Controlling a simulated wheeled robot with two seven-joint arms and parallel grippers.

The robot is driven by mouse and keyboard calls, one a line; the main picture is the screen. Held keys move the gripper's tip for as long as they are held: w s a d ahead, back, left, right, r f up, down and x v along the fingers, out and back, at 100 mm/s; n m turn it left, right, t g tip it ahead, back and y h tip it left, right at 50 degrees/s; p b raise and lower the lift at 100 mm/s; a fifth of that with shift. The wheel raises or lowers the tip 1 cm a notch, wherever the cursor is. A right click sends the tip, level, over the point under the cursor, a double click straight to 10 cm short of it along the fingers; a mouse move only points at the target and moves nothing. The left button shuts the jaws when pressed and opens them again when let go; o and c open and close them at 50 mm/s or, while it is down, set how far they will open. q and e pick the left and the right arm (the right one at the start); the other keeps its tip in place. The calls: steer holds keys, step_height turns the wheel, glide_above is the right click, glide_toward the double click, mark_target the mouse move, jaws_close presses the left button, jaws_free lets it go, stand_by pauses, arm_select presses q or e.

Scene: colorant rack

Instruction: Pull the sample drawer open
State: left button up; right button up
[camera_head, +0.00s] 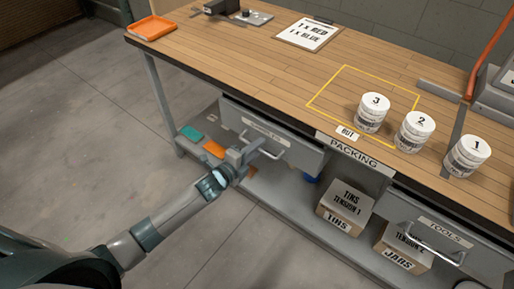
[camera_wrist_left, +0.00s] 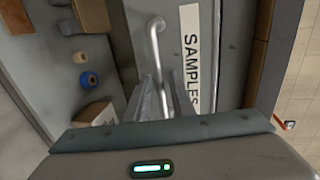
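The sample drawer (camera_head: 300,150) has a grey front under the left part of the bench, close below the bench edge. Its label reads SAMPLES (camera_wrist_left: 190,60) in the left wrist view. A pale bar handle (camera_head: 283,139) stands out from the front, and it shows in the left wrist view (camera_wrist_left: 154,40). My left gripper (camera_head: 258,148) is at the handle, and its fingers (camera_wrist_left: 158,98) reach along the bar. The bar runs down between or behind the fingertips. I cannot tell whether they are closed on it. My right gripper is out of view.
The wooden bench top (camera_head: 240,60) holds white tubs (camera_head: 372,112) and an orange tray (camera_head: 151,27). A TOOLS drawer (camera_head: 440,228) is at the right. Boxes (camera_head: 345,207) stand on the lower shelf. The floor (camera_head: 90,130) before the sample drawer is clear apart from my arm.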

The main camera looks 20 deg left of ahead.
arm_select(q)
jaws_close()
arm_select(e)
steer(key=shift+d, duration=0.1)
